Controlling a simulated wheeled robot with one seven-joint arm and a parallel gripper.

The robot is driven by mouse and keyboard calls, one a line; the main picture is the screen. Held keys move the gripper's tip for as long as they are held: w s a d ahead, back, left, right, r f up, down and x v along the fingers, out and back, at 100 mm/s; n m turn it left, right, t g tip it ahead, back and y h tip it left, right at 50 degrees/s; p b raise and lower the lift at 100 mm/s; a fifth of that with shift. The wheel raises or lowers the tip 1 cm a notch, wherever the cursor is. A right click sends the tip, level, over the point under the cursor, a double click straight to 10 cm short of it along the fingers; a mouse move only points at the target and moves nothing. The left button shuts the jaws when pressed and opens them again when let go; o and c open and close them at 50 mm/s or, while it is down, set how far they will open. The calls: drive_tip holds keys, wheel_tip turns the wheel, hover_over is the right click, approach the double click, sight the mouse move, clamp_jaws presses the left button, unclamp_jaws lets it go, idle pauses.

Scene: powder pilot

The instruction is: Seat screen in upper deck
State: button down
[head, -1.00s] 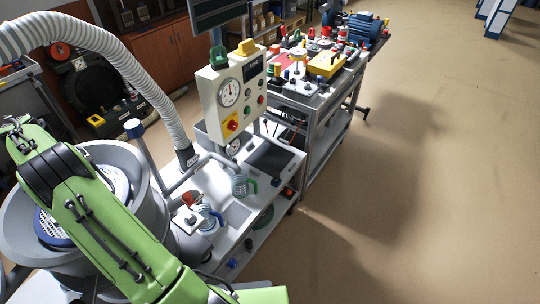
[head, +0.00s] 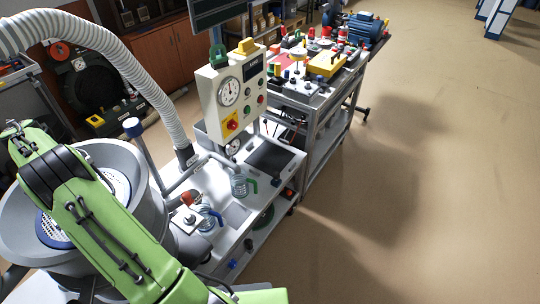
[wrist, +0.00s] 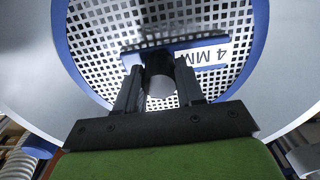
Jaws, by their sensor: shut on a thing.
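The screen (wrist: 105,50) is a perforated white disc with a blue rim and a label reading "4 MM". In the wrist view my gripper (wrist: 160,75) is shut on the dark round grip at the screen's middle. In the head view the screen (head: 55,230) shows inside the grey round vessel (head: 148,180), partly hidden by my green arm. The vessel's wall surrounds the screen in the wrist view. I cannot tell whether the screen rests on a seat or hangs just above it.
A ribbed grey hose (head: 130,70) arches over the vessel. A control panel (head: 228,95) with a gauge and buttons stands right of it, above a grey bench (head: 285,185) with coiled hoses. A cart (head: 320,95) with tools stands behind. The floor at right is clear.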

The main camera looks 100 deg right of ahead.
drive_tip(key=shift+f+b, duration=0.3)
drive_tip(key=shift+f, duration=0.3)
drive_tip(key=c, duration=0.6)
unclamp_jaws()
drive_tip(key=c, duration=0.3)
wheel_tip(320, 180, up, 9)
drive_tip(key=p, duration=0.8)
drive_tip(key=shift+r, duration=1.4)
